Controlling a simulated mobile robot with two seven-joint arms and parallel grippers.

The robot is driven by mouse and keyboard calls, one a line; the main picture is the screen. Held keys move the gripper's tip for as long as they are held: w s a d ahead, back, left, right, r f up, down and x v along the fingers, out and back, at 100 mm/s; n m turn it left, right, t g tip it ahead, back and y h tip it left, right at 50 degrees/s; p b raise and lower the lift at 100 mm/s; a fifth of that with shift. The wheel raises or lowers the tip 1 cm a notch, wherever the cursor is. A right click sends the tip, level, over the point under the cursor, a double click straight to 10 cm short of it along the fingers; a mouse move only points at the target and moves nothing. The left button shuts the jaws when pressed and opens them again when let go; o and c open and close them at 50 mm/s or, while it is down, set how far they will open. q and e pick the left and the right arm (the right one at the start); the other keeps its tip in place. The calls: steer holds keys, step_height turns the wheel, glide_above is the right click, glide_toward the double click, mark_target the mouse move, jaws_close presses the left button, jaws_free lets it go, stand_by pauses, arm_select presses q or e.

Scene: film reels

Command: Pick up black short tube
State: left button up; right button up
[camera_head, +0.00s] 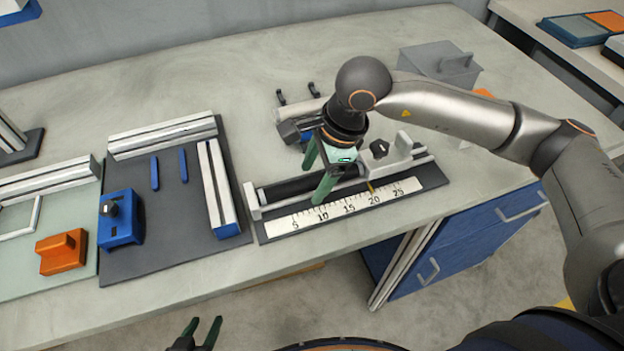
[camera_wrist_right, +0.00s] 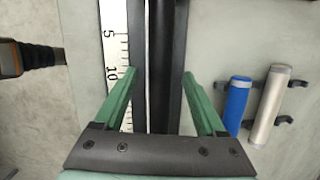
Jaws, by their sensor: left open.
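The black tube (camera_head: 290,189) lies in the measuring fixture along a white ruler strip (camera_head: 300,217) in the head view. In the right wrist view, the dark tube (camera_wrist_right: 172,45) runs up the picture between the fingers. My right gripper (camera_head: 316,183) is open, with green fingers pointing down around the tube's line. It also shows in the right wrist view (camera_wrist_right: 159,76), one finger on each side and apart, with no grip visible. Whether the fingers touch the tube cannot be told. My left gripper (camera_head: 205,331) is open and empty at the bottom edge.
A rack behind the fixture holds a silver tube (camera_wrist_right: 268,108) and a blue tube (camera_wrist_right: 238,104). A sliding stop with a black knob (camera_head: 379,149) sits at the fixture's right. A dark board (camera_head: 175,240) with a blue block (camera_head: 121,222) lies left. A grey box (camera_head: 438,66) stands behind.

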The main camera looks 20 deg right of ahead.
jaws_close()
stand_by(0.4)
